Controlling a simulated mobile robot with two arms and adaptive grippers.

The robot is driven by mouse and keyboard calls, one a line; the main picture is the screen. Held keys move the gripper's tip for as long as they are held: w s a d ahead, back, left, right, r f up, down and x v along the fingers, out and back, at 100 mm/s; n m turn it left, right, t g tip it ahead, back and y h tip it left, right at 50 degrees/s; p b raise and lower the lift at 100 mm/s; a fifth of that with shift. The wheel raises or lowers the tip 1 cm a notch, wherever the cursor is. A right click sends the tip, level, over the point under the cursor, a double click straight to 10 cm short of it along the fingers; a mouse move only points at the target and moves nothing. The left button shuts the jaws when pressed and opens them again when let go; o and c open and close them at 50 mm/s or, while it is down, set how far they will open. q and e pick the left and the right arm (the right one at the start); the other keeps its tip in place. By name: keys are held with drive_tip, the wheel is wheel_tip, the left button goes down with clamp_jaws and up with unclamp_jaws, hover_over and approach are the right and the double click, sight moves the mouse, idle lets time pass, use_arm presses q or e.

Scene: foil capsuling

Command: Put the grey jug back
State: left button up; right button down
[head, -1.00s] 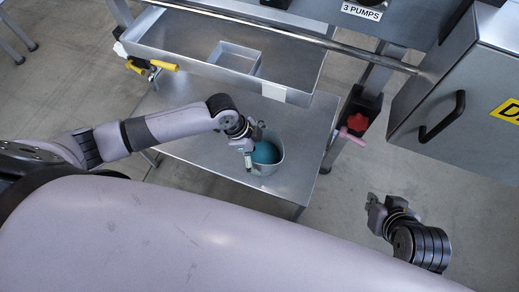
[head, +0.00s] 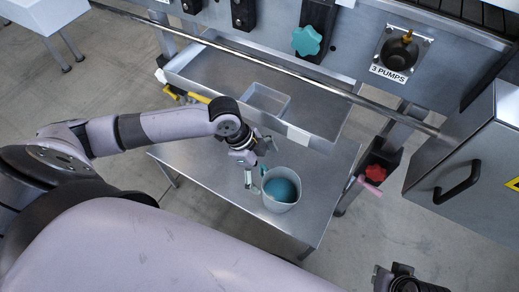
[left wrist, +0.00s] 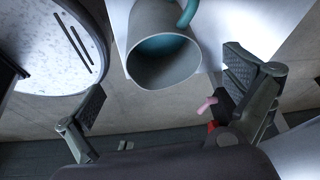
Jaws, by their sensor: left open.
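The grey jug (head: 269,203), teal inside, stands upright on the low steel table (head: 215,178) in the head view. My left gripper (head: 258,163) is just left of and behind the jug, open, with nothing between its fingers. In the left wrist view the jug (left wrist: 165,72) is at top middle with its mouth facing the camera and a teal handle at the top. The open left fingers (left wrist: 168,97) are spread on either side below it. My right gripper (head: 380,276) is cut off at the bottom right edge, so its jaws are unclear.
A steel tray (head: 215,75) with a small square box (head: 267,99) overhangs the table's back. A rail (head: 300,75) runs above it. A red knob (head: 377,173) and a grey cabinet (head: 465,160) with a black handle are at right. The table's front right is clear.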

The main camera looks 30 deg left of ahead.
use_arm(q)
drive_tip(key=s+d+n+t, duration=0.2)
drive_tip(key=s+d+n, duration=0.2)
drive_tip(key=d+n, duration=0.25)
drive_tip(key=s+a+f+n+y, duration=0.2)
drive_tip(key=s+a+n+y, duration=0.2)
drive_tip(key=s+a+n, duration=0.3)
drive_tip(key=a, duration=0.3)
drive_tip(key=shift+s+f, duration=0.2)
drive_tip(key=shift+s, duration=0.1)
